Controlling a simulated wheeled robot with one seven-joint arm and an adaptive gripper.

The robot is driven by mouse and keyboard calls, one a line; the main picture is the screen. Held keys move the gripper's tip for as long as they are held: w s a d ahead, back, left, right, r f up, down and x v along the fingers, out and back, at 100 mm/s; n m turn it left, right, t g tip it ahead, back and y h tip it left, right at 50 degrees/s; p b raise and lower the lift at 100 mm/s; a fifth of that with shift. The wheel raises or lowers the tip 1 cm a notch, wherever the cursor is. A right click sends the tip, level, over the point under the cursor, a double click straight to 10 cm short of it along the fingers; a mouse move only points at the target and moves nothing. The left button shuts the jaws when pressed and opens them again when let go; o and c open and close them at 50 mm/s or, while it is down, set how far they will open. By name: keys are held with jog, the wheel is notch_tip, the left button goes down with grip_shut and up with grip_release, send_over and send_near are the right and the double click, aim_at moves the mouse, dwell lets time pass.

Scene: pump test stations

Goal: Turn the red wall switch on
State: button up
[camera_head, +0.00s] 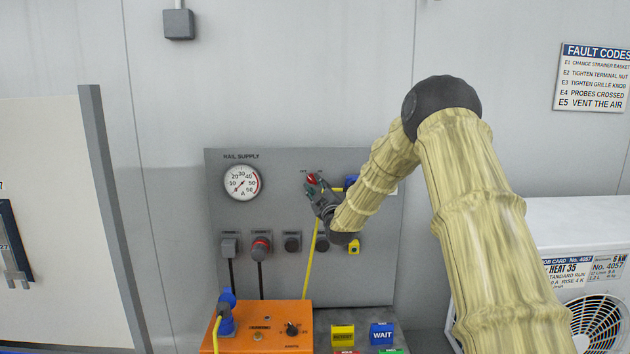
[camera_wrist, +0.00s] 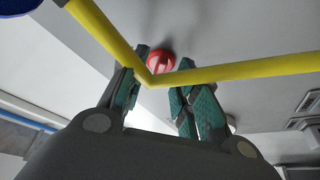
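The red switch (camera_head: 312,178) is a round red knob on the upper part of the grey wall panel (camera_head: 290,210), right of the gauge. In the head view my gripper (camera_head: 318,192) is just below it and partly covers it. In the wrist view the red switch (camera_wrist: 160,63) shows between and just beyond the two teal-padded fingertips (camera_wrist: 163,72). The fingers are apart with nothing gripped. Whether they touch the knob, I cannot tell. The switch's markings are mostly hidden, so its setting is unclear.
A yellow cable (camera_head: 309,262) hangs below my gripper; a bent yellow strip (camera_wrist: 225,75) crosses the wrist view near the fingers. A gauge (camera_head: 242,182), several sockets and an orange box (camera_head: 262,338) are nearby. A white unit (camera_head: 585,235) stands at right.

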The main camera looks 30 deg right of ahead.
jog(key=shift+x, duration=0.8)
grip_shut()
